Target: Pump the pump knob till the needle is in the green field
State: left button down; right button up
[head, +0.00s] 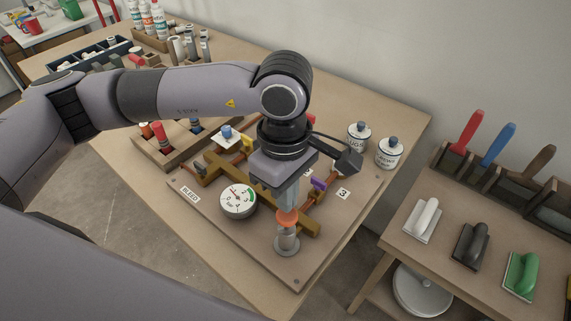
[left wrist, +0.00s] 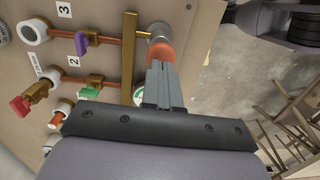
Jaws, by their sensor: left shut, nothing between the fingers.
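The pump knob (head: 287,217) is orange and sits on top of the upright silver pump cylinder (head: 287,240) at the board's front corner. My left gripper (head: 289,205) points down right above the knob, fingers shut and empty. In the left wrist view the shut fingertips (left wrist: 158,66) overlap the orange knob (left wrist: 161,54); whether they press on it is hard to tell. The round white gauge (head: 238,200) lies left of the pump, with a green field on its right side. Its needle points up and slightly left, outside the green. My right gripper is not in view.
The board (head: 325,236) carries brass pipes and coloured valves, including a purple one (head: 319,183) and a green one (left wrist: 90,92). Two lidded jars (head: 389,153) stand behind it. A side table at the right holds several trowels (head: 470,246).

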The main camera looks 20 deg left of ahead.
pick_arm(q)
jog(key=shift+f, duration=0.8)
notch_tip(320, 180, down, 3)
jog(key=b, duration=0.4)
jog(key=shift+f, duration=0.1)
jog(key=shift+s, duration=0.15)
jog(key=shift+r, duration=0.35)
jog(key=r, duration=0.2)
jog(key=r+p, duration=0.1)
jog(key=r, duration=0.1)
jog(key=shift+w+r, duration=0.2)
jog(key=shift+r, duration=0.2)
notch_tip(320, 180, up, 9)
jog(key=shift+w+a+b, duration=0.2)
jog(key=shift+b, duration=0.1)
